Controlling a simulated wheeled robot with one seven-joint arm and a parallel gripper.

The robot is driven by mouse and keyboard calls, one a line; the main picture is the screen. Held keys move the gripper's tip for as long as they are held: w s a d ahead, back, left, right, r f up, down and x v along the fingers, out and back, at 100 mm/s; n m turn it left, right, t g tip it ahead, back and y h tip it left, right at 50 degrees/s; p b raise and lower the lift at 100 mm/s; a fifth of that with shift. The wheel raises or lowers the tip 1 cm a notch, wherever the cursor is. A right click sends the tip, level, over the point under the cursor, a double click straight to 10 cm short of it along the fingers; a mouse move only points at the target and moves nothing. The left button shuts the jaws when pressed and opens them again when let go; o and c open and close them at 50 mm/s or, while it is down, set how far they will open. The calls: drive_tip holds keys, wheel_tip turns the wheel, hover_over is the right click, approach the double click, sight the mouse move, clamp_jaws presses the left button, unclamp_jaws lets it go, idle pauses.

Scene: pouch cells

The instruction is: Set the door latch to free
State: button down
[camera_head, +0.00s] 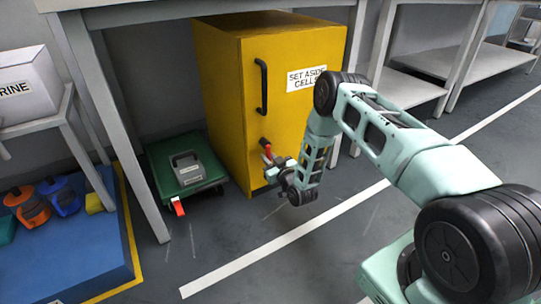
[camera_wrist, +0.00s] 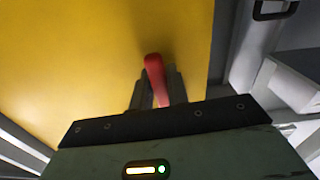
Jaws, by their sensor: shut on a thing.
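A yellow cabinet (camera_head: 226,75) labelled "SET ASIDE CELLS" stands under the bench, its door (camera_head: 290,115) closed as far as I can see. A black handle (camera_head: 262,87) is on the door's left part. The red latch lever (camera_head: 267,149) sits below the handle, near the door's left edge. My gripper (camera_head: 272,160) is at the latch. In the wrist view, my gripper (camera_wrist: 158,90) has its dark fingers on both sides of the red lever (camera_wrist: 153,66), shut on it. The lever's tip sticks out past the fingers; its base is hidden.
A green cart (camera_head: 160,178) with a grey device (camera_head: 186,165) stands left of the cabinet. A bench leg (camera_head: 113,130) rises in front of it. The floor in front of the cabinet is clear.

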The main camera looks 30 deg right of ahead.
drive_tip(key=shift+a+m, duration=0.15)
drive_tip(key=shift+m, duration=0.15)
drive_tip(key=c, duration=1.4)
unclamp_jaws()
drive_tip(key=shift+o, duration=0.2)
drive_tip(key=s+p, duration=0.7)
drive_tip(key=s, duration=1)
drive_tip(key=shift+s+d+p, duration=0.25)
drive_tip(key=shift+d+p, duration=0.1)
drive_tip(key=shift+w, duration=0.1)
